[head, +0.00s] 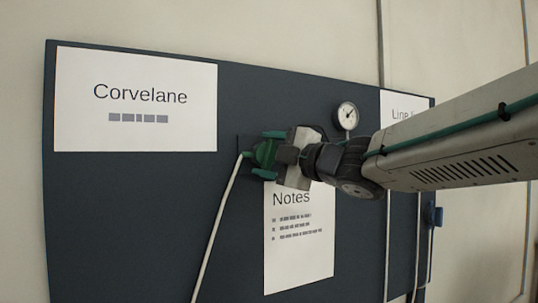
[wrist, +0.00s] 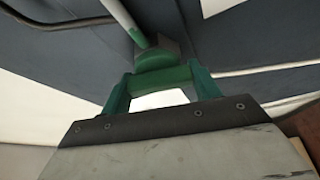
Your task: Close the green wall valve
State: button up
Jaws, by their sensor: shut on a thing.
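The green wall valve (head: 262,154) is on the dark panel in the middle of the head view, at the top end of a thin white pipe. My gripper (head: 268,153) reaches it from the right, with one green finger above it and one below. In the wrist view the valve's green handle (wrist: 162,78) spans between the two fingers of my gripper (wrist: 158,84), which are shut on it. The valve's body (wrist: 156,56) shows just beyond the handle. Part of the valve is hidden by my fingers in the head view.
The dark panel (head: 140,210) carries a Corvelane sheet (head: 136,125) and a Notes sheet (head: 298,260) below my gripper. A round gauge (head: 347,115) is close above my wrist. A blue fitting (head: 433,216) and more pipes are at the right.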

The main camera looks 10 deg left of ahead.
jog(key=shift+n+h, duration=0.4)
jog(key=shift+n, duration=0.9)
jog(key=shift+g, duration=0.3)
jog(key=o, duration=1)
jog(key=v, duration=0.7)
jog(key=shift+s+d, duration=0.15)
jog(key=shift+d, duration=0.25)
